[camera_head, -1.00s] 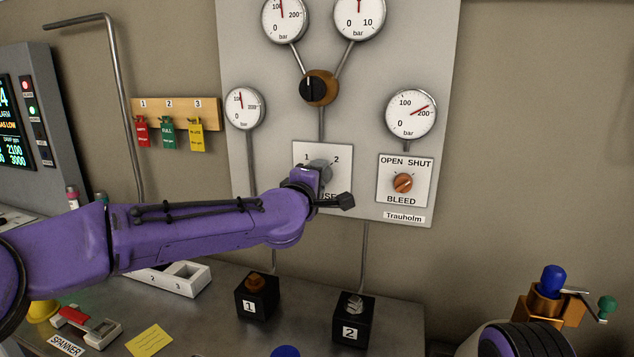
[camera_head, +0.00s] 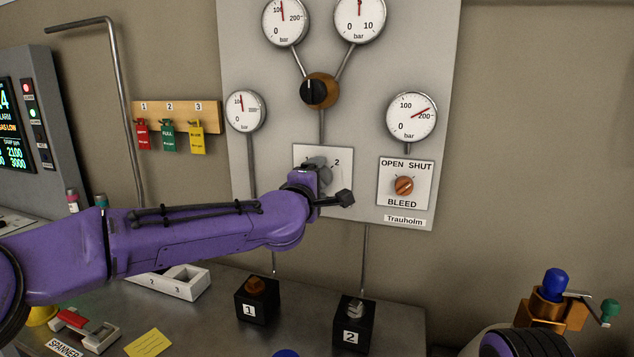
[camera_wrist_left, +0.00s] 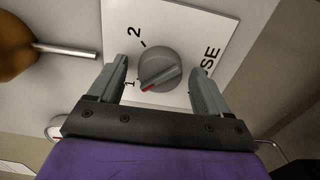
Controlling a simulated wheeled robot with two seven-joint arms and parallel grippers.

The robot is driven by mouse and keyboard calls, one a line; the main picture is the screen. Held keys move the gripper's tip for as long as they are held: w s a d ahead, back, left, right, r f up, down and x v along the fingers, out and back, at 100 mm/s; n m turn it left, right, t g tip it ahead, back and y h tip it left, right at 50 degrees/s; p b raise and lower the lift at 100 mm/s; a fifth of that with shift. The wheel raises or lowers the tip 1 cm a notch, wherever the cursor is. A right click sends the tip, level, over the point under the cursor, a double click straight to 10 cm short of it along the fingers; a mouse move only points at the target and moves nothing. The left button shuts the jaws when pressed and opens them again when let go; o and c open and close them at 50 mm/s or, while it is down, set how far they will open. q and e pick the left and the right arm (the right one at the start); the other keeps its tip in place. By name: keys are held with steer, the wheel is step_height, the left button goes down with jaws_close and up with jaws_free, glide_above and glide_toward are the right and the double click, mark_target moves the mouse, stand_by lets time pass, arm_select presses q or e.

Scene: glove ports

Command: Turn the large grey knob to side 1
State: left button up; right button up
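The large grey knob (camera_wrist_left: 163,64) is on a white plate (camera_wrist_left: 187,20) marked 1, 2 and, partly hidden, USE. In the left wrist view its red pointer mark is at the lower left, close to the 1. In the head view the knob (camera_head: 318,163) is partly behind my left gripper (camera_head: 326,178). The left gripper (camera_wrist_left: 158,78) is open, with one finger on each side of the knob and a visible gap at both sides.
An orange BLEED knob (camera_head: 403,186) is right of the plate. A brown-and-black selector (camera_head: 319,90) is above, with gauges around it. Two black blocks (camera_head: 257,299) (camera_head: 352,324) stand on the bench below.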

arm_select(q)
steer(key=b+v, duration=0.3)
steer(key=v, duration=0.7)
steer(key=shift+s, duration=0.25)
steer(key=shift+a, duration=0.1)
